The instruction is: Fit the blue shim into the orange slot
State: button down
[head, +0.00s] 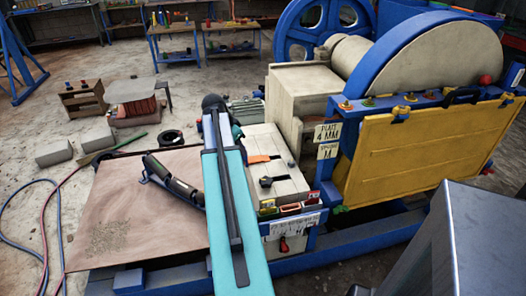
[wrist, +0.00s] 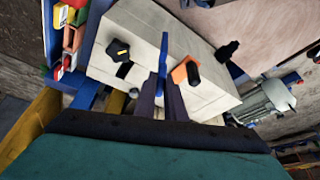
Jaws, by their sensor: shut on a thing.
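The blue shim (wrist: 163,56) stands up thin and edge-on between the fingertips of my gripper (wrist: 164,92) in the wrist view. My gripper is shut on its lower end. A pale block (wrist: 144,32) lies beyond it, with an orange patch (wrist: 181,71) just right of the shim and a black knob (wrist: 193,76) at that patch. I cannot tell whether the shim touches the block. In the head view the orange patch (head: 258,159) shows on the pale block (head: 286,186), right of my arm. The shim and my fingertips cannot be made out there.
A black star knob (wrist: 118,50) sits on the block beside a dark slot. Small coloured bins (head: 290,208) stand at the block's front edge. A yellow panel (head: 405,150) and large blue-rimmed wheel (head: 430,60) rise at the right. A brown board (head: 140,215) lies left.

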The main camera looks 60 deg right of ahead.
jog(key=w+a+r+n+t, duration=0.25)
jog(key=w+a+n, duration=0.35)
jog(key=w+a, duration=0.7)
jog(key=w+a+r+n+t, duration=0.2)
jog(key=w+a+r+n, duration=0.3)
jog(key=w+a, duration=0.85)
jog(key=w+a+r+n+t+y, duration=0.1)
jog(key=a+n, duration=0.5)
jog(key=a, duration=1)
jog(key=w+a+r+n+t+y, duration=0.1)
jog(key=a+n, duration=0.5)
jog(key=a, duration=1.1)
notch_tip(320, 180, up, 3)
jog(key=shift+w+a+r+y, duration=0.1)
jog(key=shift+w+a+y, duration=0.25)
jog(key=shift+y, duration=0.65)
jog(key=shift+w+d, duration=0.1)
jog(key=shift+d, duration=0.1)
